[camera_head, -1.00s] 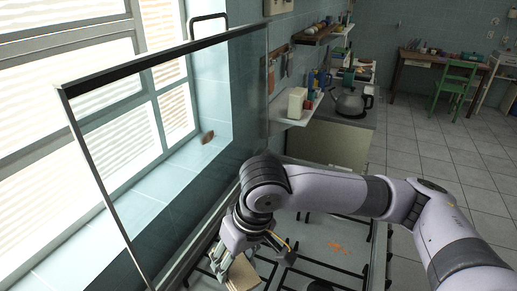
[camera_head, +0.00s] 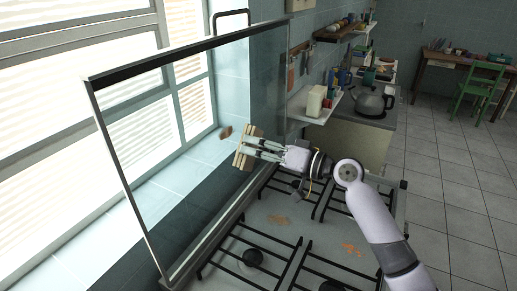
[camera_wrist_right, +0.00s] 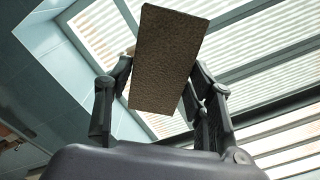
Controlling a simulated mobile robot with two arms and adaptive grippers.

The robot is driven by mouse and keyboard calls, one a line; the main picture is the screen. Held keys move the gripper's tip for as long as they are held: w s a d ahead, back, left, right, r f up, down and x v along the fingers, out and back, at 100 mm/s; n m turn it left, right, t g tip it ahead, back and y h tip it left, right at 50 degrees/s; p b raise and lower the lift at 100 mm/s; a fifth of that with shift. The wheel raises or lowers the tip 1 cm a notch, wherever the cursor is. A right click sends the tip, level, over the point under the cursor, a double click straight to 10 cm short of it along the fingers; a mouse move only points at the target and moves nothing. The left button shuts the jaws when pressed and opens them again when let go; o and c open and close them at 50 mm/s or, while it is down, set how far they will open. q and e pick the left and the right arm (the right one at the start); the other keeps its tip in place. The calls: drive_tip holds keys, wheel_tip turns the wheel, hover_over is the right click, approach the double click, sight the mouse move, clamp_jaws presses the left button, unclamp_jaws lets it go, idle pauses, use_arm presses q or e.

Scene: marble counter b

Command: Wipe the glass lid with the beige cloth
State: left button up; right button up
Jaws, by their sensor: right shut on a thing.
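The glass lid (camera_head: 180,175) stands upright along the left side of the stove, a clear pane with a dark top edge and a handle. My right gripper (camera_head: 262,149) is shut on the beige cloth (camera_head: 246,147) and holds it up before the right half of the pane. I cannot tell whether the cloth touches the glass. In the right wrist view the cloth (camera_wrist_right: 166,60) is a shaded brown, textured rectangle between the fingers. A small brown patch (camera_head: 226,132) shows left of the cloth, on the glass or behind it. My left gripper is not in view.
The stove top (camera_head: 305,235) with black grates lies below my right arm and carries orange-brown stains (camera_head: 278,220). A window is behind the lid. A kettle (camera_head: 370,102) stands on the counter beyond the stove, and shelves with small items hang on the wall.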

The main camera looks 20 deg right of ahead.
sight(220, 138)
drive_tip(key=p+x, duration=0.1)
drive_tip(key=x, duration=0.4)
drive_tip(key=shift+w+a, duration=0.25)
drive_tip(key=shift+a, duration=0.05)
drive_tip(key=shift+b+x, duration=0.3)
drive_tip(key=shift+x, duration=0.55)
idle(0.5)
